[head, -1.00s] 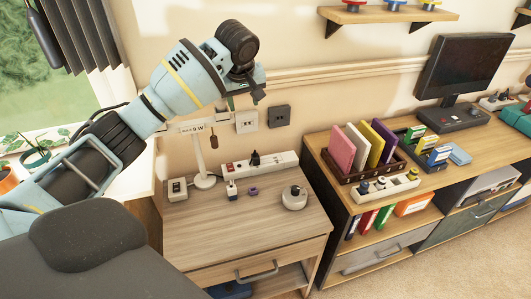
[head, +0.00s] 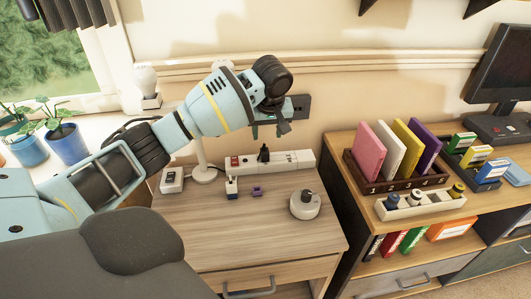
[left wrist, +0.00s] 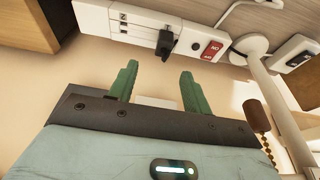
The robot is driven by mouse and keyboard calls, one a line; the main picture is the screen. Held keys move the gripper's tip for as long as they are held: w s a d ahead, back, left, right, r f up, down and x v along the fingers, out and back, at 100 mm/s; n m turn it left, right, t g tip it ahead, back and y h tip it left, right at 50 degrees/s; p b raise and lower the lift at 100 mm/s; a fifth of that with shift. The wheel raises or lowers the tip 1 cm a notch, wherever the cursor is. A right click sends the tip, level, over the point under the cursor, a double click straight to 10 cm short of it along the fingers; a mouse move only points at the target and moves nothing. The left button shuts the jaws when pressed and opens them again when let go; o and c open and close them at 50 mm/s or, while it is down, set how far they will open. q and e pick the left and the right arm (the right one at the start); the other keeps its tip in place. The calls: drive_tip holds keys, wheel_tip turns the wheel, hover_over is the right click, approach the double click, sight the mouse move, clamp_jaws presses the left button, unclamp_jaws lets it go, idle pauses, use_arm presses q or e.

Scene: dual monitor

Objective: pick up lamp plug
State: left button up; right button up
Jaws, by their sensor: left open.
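A black plug (head: 263,154) stands upright in the white power strip (head: 290,161) at the back of the wooden side table. I take it for the lamp plug, but I cannot trace its cord. It also shows in the left wrist view (left wrist: 166,43), beside a red switch. My left gripper (head: 268,130) is open, its green fingers apart and empty. In the head view it appears just above the plug. In the left wrist view the fingertips (left wrist: 157,76) are apart from the plug. The white lamp (head: 203,172) stands left of the strip, partly hidden by my arm.
On the side table (head: 245,233) lie a white switch box (head: 172,180), a small white-and-dark block (head: 231,187), a purple piece (head: 257,191) and a round grey-white device (head: 305,204). A desk with a book rack (head: 395,180) stands right. The table's front is clear.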

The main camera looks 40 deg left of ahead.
sight(265, 151)
use_arm(q)
drive_tip(key=shift+x, duration=1.35)
drive_tip(key=x, duration=0.1)
drive_tip(key=b+x, duration=0.1)
drive_tip(key=x, duration=0.2)
drive_tip(key=shift+s+d+f, duration=0.1)
drive_tip(key=shift+s+f, duration=0.15)
drive_tip(key=shift+s, duration=0.2)
drive_tip(key=shift+w+f+b, duration=0.1)
drive_tip(key=shift+f+b, duration=0.2)
drive_tip(key=shift+f, duration=0.1)
clamp_jaws()
